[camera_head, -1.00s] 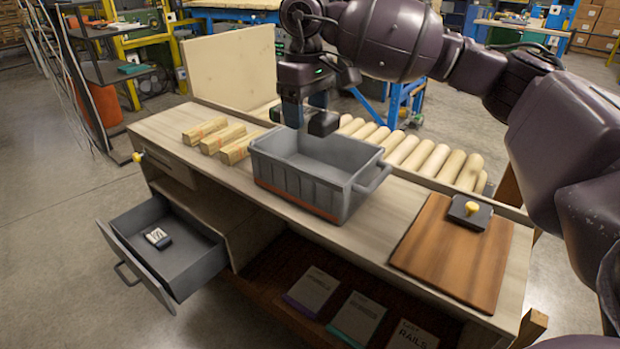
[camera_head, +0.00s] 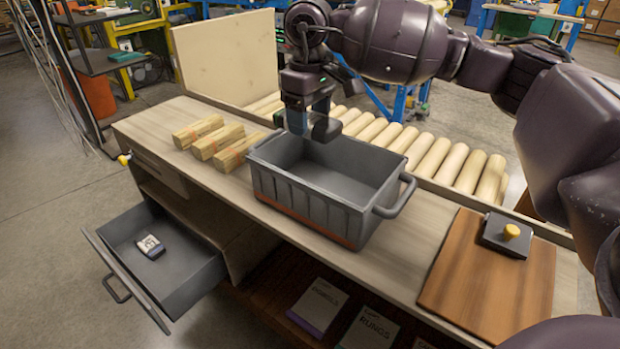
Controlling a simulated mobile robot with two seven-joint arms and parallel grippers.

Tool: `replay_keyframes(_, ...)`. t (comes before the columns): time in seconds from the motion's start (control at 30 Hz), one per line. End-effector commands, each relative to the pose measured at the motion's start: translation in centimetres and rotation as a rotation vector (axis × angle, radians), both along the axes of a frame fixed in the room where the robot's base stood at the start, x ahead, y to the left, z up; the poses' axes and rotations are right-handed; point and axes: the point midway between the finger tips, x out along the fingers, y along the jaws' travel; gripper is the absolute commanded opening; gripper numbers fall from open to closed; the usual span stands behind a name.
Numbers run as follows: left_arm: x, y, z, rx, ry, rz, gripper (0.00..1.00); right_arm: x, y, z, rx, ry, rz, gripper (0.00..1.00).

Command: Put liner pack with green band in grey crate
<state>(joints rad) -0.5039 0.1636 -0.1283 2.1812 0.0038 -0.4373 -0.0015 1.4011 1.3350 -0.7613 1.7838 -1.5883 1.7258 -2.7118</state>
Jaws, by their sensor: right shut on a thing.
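The grey crate (camera_head: 310,202) stands open on the middle of the bench, and the part of its inside that shows looks empty. My right gripper (camera_head: 311,124) is over the crate's far left part, fingers pointing down. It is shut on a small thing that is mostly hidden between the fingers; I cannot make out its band. A small dark pack (camera_head: 150,247) with a white label lies in the open drawer (camera_head: 187,268); no green band shows on it. My left gripper is not in view.
Several wood blocks (camera_head: 216,141) lie left of the crate. A brown board (camera_head: 489,279) with a dark yellow-knobbed block (camera_head: 506,236) is at the right. Rollers (camera_head: 436,158) run behind the bench. Labelled cards (camera_head: 320,303) lie on the lower shelf.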

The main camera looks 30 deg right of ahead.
Motion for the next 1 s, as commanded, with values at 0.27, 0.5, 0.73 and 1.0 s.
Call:
replay_keyframes(0.27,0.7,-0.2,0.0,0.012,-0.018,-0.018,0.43,0.0,-0.1,-6.3,-0.001,0.006,-0.001,0.39)
replay_keyframes(0.5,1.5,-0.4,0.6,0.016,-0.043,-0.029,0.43,0.0,-0.1,-8.4,-0.001,0.000,-0.002,0.39)
replay_keyframes(0.73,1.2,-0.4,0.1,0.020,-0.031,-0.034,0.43,0.0,-0.1,-10.3,0.000,0.004,-0.002,0.39)
replay_keyframes(1.0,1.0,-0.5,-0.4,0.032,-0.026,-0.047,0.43,0.0,0.0,-14.1,0.000,0.003,-0.002,0.39)
